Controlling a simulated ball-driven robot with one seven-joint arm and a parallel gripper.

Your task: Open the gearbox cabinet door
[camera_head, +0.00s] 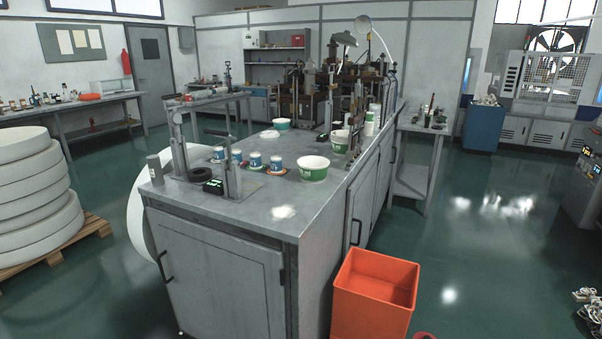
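A grey metal machine cabinet (318,262) stands in the middle of the view. Its near face carries a closed grey door (215,275) with a dark bar handle (164,266) at its left edge. The right side of the cabinet carries more grey doors (362,200), which look closed. One of them has a dark handle (355,232) near its left edge. No label shows which door belongs to the gearbox. My gripper and arm are not in view.
An orange bin (372,298) stands against the cabinet's right side, close to the side door. Paper cups and bowls (314,168) stand on the cabinet top. White paper rolls (35,190) sit on a pallet at left. Green floor (490,230) is clear at right.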

